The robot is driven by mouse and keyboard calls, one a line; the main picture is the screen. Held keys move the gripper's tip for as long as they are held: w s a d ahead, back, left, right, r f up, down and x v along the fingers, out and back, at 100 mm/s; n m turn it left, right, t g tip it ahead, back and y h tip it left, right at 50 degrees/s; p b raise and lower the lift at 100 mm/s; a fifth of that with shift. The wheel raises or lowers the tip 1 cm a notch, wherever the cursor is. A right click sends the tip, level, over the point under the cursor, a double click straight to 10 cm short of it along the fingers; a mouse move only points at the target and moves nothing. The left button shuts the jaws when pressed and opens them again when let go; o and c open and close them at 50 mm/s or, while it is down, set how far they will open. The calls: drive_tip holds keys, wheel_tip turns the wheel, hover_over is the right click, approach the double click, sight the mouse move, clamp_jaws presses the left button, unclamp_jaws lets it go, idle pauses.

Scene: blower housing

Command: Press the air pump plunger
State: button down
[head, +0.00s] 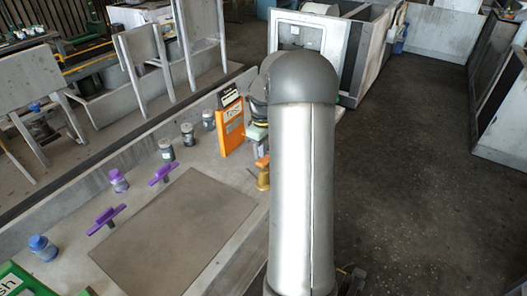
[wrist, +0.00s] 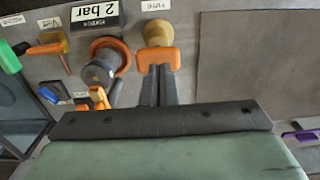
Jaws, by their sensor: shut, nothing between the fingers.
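The air pump plunger, an orange T-shaped handle (wrist: 160,58) on a round yellow-brown base (wrist: 157,33), stands at the top middle of the wrist view. A small upside-down label lies just beyond it. In the head view the orange-yellow pump (head: 263,174) shows beside my arm at the bench edge. My gripper (wrist: 158,74) is shut, with its two dark fingers together and nothing between them. The fingertips overlap the near edge of the handle in the wrist view; I cannot tell whether they touch it.
An orange ring with a grey knob (wrist: 103,65) stands left of the pump, by an upside-down "2 bar" plate (wrist: 97,14). A green-handled valve (wrist: 10,56) is further left. A flat grey panel (head: 175,237) lies clear on the bench; an orange board (head: 230,128) stands behind.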

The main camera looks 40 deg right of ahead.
sight(263, 160)
wheel_tip(263, 160, up, 9)
drive_tip(key=b, duration=0.1)
drive_tip(key=shift+r, duration=0.2)
idle(1.2)
